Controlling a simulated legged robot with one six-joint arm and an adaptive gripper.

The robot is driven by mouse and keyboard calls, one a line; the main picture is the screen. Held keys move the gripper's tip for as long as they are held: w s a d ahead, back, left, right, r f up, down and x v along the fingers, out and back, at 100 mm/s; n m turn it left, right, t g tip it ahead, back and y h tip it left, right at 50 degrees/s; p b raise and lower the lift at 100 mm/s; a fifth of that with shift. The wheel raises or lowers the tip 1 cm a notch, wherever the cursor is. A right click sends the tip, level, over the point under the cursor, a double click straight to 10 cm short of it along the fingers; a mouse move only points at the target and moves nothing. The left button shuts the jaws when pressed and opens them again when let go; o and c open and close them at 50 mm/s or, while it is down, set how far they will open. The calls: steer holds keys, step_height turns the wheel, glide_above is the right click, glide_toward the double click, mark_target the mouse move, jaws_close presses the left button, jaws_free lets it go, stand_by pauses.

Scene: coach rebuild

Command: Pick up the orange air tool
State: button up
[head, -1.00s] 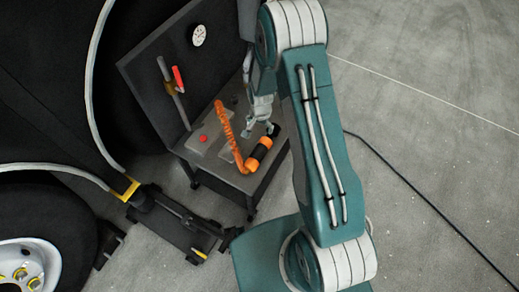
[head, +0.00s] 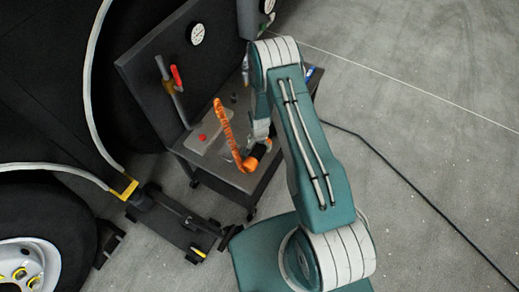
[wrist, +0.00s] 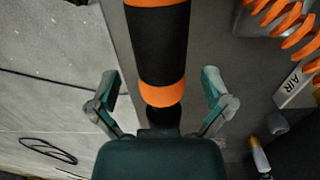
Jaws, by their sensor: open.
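The orange air tool (wrist: 160,92) has a black cylindrical grip between orange bands and fills the upper middle of the wrist view. In the head view its orange end (head: 249,163) shows on the grey cart top, partly hidden by my arm. My gripper (wrist: 162,96) is open, with one finger on each side of the tool's lower end and a visible gap on both sides. In the head view my gripper (head: 262,135) is over the tool, mostly hidden behind my arm. I cannot tell its exact height above it.
A coiled orange hose (head: 228,135) rises beside the tool, also in the wrist view (wrist: 290,25). The cart (head: 215,165) has an upright back panel with a gauge (head: 197,34) and a red-handled valve (head: 176,75). A white label (wrist: 295,88) reads "AIR". A wheel (head: 35,250) stands lower left.

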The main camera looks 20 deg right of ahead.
mark_target(259, 146)
step_height(259, 146, down, 4)
steer(key=shift+w+d+r, duration=0.1)
steer(key=shift+w+r, duration=0.05)
steer(key=shift+r, duration=0.05)
steer(key=c, duration=1.2)
steer(key=shift+o, duration=0.2)
steer(key=shift+w+r, duration=0.1)
steer(key=shift+r, duration=0.05)
